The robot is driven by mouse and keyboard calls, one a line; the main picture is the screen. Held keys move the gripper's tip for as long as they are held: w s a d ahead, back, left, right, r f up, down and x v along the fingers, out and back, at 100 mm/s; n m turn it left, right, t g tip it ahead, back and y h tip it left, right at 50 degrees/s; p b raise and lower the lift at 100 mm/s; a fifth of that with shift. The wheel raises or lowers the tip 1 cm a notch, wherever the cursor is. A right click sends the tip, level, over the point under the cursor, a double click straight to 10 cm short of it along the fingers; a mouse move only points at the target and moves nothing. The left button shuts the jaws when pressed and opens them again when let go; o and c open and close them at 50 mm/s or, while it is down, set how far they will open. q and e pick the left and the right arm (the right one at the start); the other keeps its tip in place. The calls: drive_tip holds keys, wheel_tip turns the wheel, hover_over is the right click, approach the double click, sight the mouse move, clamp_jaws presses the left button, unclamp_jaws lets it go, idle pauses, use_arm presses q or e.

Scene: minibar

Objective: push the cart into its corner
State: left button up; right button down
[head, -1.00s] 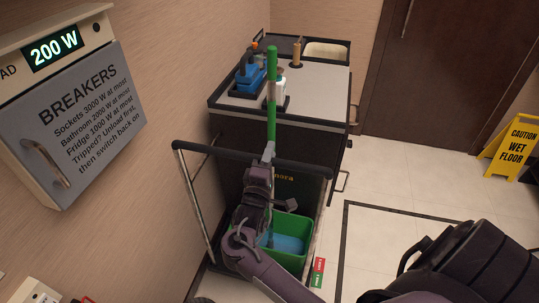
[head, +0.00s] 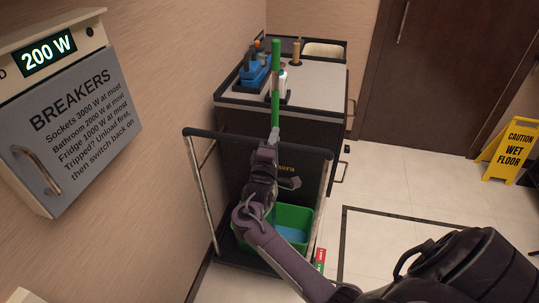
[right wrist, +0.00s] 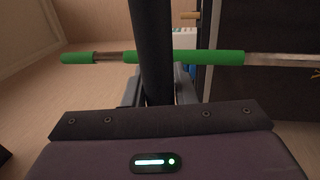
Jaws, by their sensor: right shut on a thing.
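The cart (head: 232,124) is dark with a grey top and stands close along the left wall. Its black push handle (head: 225,136) faces me on two metal posts. My right gripper (head: 273,138) is shut on the middle of this handle. In the right wrist view the black handle bar (right wrist: 150,40) runs into my right gripper (right wrist: 158,92), which hides part of the bar. A stick with green grips (right wrist: 210,57) crosses behind the bar there. My left gripper is not in view.
A green bucket (head: 294,217) sits on the cart's low front shelf. A blue caddy (head: 255,72) stands on top. The breaker panel (head: 90,110) juts from the left wall. A yellow wet-floor sign (head: 508,150) stands right. Tiled floor (head: 390,185) right of the cart is clear.

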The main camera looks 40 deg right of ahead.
drive_tip(key=shift+f+b+x, duration=0.15)
drive_tip(key=shift+b+x, duration=0.1)
drive_tip(key=shift+x, duration=0.65)
drive_tip(key=shift+f+b+x, duration=0.2)
drive_tip(key=shift+x, duration=0.65)
drive_tip(key=shift+f+b+x, duration=0.15)
drive_tip(key=shift+b+x, duration=0.1)
drive_tip(key=shift+x, duration=0.65)
drive_tip(key=c, duration=1.2)
unclamp_jaws()
drive_tip(key=shift+b+v, duration=0.5)
drive_tip(key=shift+v, duration=3.45)
